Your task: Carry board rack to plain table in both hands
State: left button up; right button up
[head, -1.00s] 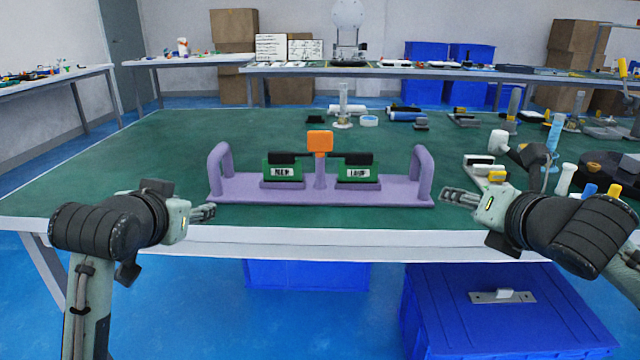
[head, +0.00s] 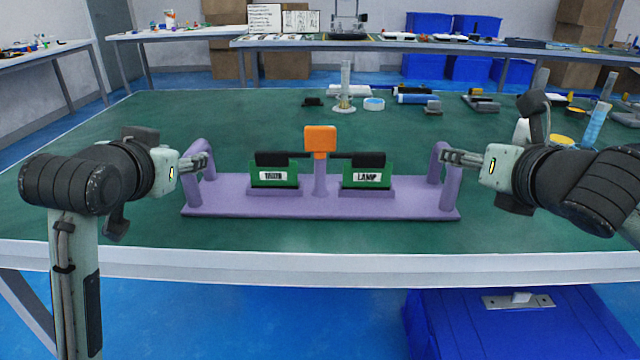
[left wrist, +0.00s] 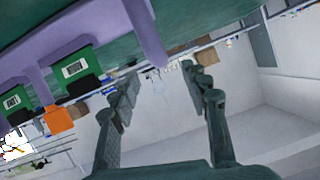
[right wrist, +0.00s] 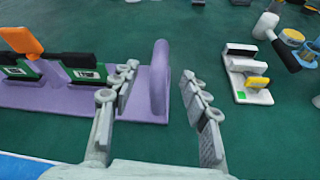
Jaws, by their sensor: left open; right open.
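The purple board rack (head: 320,208) stands on the green table, with an upright handle at each end and an orange block (head: 320,140) on its central post. Two green boards (head: 274,176) with white labels and black tops sit in it. My left gripper (head: 203,162) is open at the left handle (head: 195,160); in the left wrist view the handle (left wrist: 143,30) shows beyond the fingers. My right gripper (head: 452,157) is open at the right handle (head: 440,165); in the right wrist view the handle (right wrist: 160,80) stands between the spread fingers, not gripped.
The green table (head: 130,150) has a white front edge. To the right are a white tool (right wrist: 245,75), a hammer-like item (right wrist: 275,35) and several small items. A ring and stand (head: 345,95) are behind the rack. A further table (head: 400,42) stands at the back.

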aim_at(195, 152)
pick_arm(q)
jog(key=shift+x, duration=4)
pick_arm(e)
jog(key=shift+x, duration=4)
pick_arm(q)
grip_shut()
pick_arm(e)
grip_shut()
jog(key=shift+r, duration=0.1)
